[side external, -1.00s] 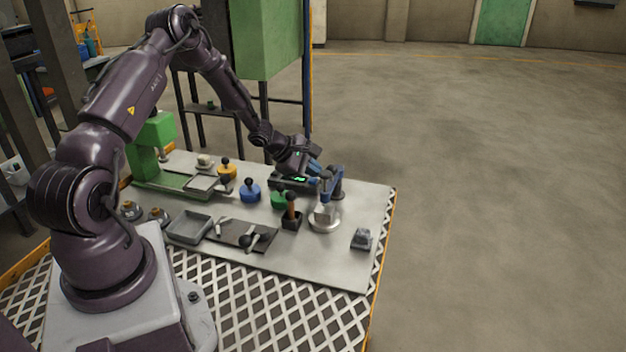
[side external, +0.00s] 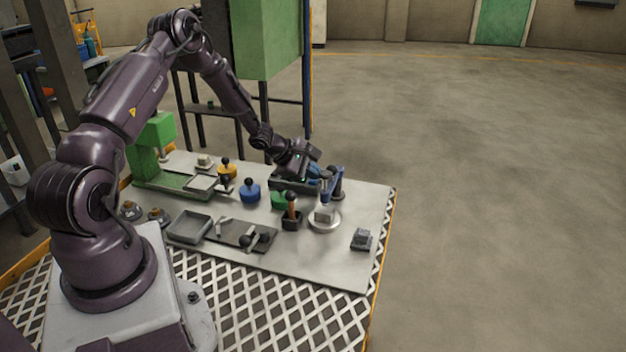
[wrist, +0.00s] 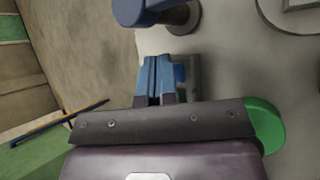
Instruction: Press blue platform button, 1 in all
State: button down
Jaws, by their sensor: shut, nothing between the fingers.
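My gripper (wrist: 158,76) has blue fingers, shut and empty, and points down at the far side of the table. In the side view my gripper (side external: 324,174) is beside a blue bracket (side external: 338,184). In the wrist view a small blue piece (wrist: 180,74), possibly the platform button, sits against a dark grey part (wrist: 194,80) just right of the fingers. I cannot tell whether they touch it. The blue bracket also shows at the top of the wrist view (wrist: 130,10). A round light platform (side external: 323,226) with a grey block on it stands below the bracket.
A green knob (side external: 278,200) and a brown-handled tool in a dark holder (side external: 291,222) stand close to the left. A blue knob (side external: 250,194) and a grey tray (side external: 189,228) are further left. A small grey block (side external: 361,239) lies right; the table around it is bare.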

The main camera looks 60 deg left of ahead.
aim_at(313, 182)
dwell(0.4)
jog(key=shift+r, duration=0.8)
jog(key=shift+r, duration=2.5)
jog(key=s+d+r+m+g+h, duration=0.1)
jog(key=s+d+r+m, duration=0.2)
jog(key=d+r+m, duration=0.55)
jog(key=s+d+r+m+g+h, duration=0.1)
jog(key=s+d+r+m+g, duration=0.15)
jog(key=d+r+m, duration=0.6)
jog(key=s+d+r+m+y, duration=0.1)
jog(key=s+d+r+m, duration=0.2)
jog(key=s, duration=0.7)
jog(key=s+d+r+m+y, duration=0.2)
jog(key=s+d+m, duration=0.3)
jog(key=s, duration=0.4)
jog(key=shift+v, duration=0.8)
